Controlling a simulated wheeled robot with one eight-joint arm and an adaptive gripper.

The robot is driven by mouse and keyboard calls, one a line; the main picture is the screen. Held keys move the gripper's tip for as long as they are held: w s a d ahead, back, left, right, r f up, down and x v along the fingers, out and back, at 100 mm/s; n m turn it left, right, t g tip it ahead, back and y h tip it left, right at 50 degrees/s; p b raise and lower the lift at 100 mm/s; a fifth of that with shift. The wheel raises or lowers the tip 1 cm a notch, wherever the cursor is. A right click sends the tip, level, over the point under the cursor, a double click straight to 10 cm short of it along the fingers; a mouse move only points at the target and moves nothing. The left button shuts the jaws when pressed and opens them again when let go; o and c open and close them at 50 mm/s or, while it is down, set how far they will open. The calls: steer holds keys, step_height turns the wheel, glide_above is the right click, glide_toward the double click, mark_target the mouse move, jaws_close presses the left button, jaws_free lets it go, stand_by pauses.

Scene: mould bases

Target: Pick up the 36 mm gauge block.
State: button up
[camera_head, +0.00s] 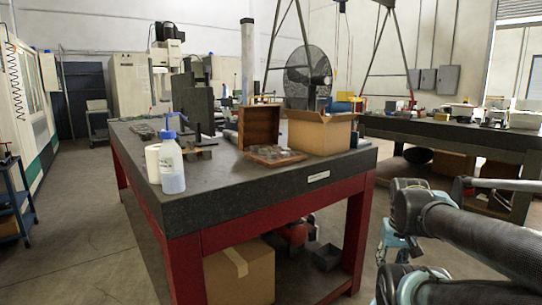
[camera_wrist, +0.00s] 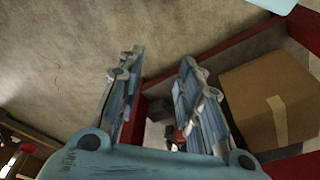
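A shallow wooden tray (camera_head: 262,160) lies on the near right part of the dark stone-topped table and holds several small grey metal pieces (camera_head: 284,153). They are too small to tell whether one is the 36 mm gauge block. My gripper (camera_wrist: 160,62) is open and empty in the wrist view, its two light blue fingers apart with floor behind them. The wrist view shows no tray or gauge block. In the head view my arm is at the lower right, beside the table and below its top.
An open wooden case (camera_head: 258,127) and an open cardboard box (camera_head: 320,133) stand behind the tray. A clear bottle (camera_head: 171,166) and a white roll (camera_head: 153,164) stand at the table's left. A closed carton (camera_head: 240,274) sits under the red frame (camera_head: 185,267). The stone top's near part (camera_head: 230,190) is clear.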

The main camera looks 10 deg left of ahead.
steer(key=shift+o, duration=1.8)
steer(key=shift+a+r, duration=0.2)
steer(key=shift+r, duration=0.9)
steer(key=w+a+r+n+y, duration=0.1)
steer(key=w+a+r+n, duration=0.1)
steer(key=w+a+r, duration=0.75)
steer(key=w+a+r+n, duration=0.35)
steer(key=w+r, duration=0.35)
steer(key=r, duration=0.5)
steer(key=w+a+r+n+t+y, duration=0.1)
steer(key=w+a+r, duration=0.3)
steer(key=a+r, duration=0.25)
steer(key=w+a+r+n+y, duration=0.1)
steer(key=w+a+r, duration=0.2)
steer(key=a+r, duration=0.3)
steer(key=w+a+r+n, duration=0.1)
steer(key=a+r, duration=0.1)
steer(key=a, duration=0.5)
steer(key=w+a+r+n, duration=0.1)
steer(key=w+a+r, duration=0.1)
steer(key=a, duration=0.6)
glide_above(264, 150)
steer(key=s+d, duration=0.1)
step_height(264, 150, down, 10)
steer(key=shift+r, duration=0.2)
steer(key=shift+x, duration=2.85)
steer(key=shift+d, duration=0.25)
jaws_close()
